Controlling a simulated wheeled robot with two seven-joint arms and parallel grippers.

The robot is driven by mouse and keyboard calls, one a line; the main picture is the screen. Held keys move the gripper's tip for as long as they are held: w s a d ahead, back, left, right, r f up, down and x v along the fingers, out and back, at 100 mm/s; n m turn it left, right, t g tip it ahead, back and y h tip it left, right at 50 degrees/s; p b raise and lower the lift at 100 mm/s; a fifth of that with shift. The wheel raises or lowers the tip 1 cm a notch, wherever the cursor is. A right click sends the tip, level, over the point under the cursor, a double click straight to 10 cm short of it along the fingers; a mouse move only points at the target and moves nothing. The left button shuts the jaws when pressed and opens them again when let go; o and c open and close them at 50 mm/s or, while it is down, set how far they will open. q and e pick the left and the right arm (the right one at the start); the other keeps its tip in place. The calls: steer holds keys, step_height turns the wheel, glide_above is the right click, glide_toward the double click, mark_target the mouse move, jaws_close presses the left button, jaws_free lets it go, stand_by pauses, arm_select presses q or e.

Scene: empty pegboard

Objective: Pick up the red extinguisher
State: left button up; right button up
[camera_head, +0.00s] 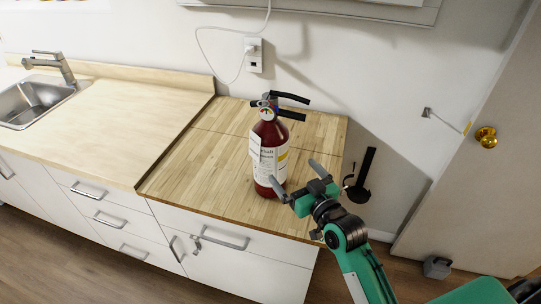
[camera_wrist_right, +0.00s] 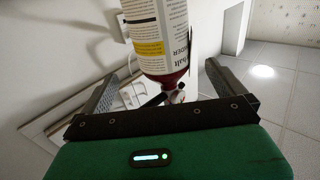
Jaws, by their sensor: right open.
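The red extinguisher (camera_head: 268,155) stands upright on the wooden counter, with a white label and black handle levers on top. My right gripper (camera_head: 294,174) is open and empty at its lower right side, with its two fingers pointing toward it. In the right wrist view, the extinguisher (camera_wrist_right: 163,35) shows upside down beyond the gripper, its label and black lever in sight. It appears between the directions of the two open fingers (camera_wrist_right: 160,82), and I cannot tell whether either touches it. My left gripper is out of view.
The wooden counter (camera_head: 210,140) has free room left of the extinguisher. A lighter counter (camera_head: 120,115) with a sink (camera_head: 35,100) lies further left. A black long-handled object (camera_head: 363,178) is right of the counter. A door with a brass knob (camera_head: 486,137) stands at the right.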

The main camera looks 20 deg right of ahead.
mark_target(280, 156)
steer(key=p+x, duration=0.1)
steer(key=x, duration=0.5)
steer(key=shift+w, duration=0.25)
steer(key=shift+w+a+p, duration=0.15)
steer(key=shift+w+p, duration=0.25)
steer(key=shift+p, duration=0.15)
steer(key=p+x, duration=0.1)
steer(key=x, duration=0.2)
steer(key=shift+w+a+f+p, duration=0.1)
steer(key=shift+w+f+p, duration=0.05)
steer(key=shift+p, duration=0.15)
steer(key=shift+w+a+f, duration=0.15)
steer(key=shift+w, duration=0.4)
steer(key=shift+c, duration=0.4)
steer(key=c, duration=1.4)
steer(key=shift+r, duration=0.4)
steer(key=shift+c, duration=1.2)
steer(key=shift+w+f, duration=0.1)
steer(key=shift+w, duration=0.05)
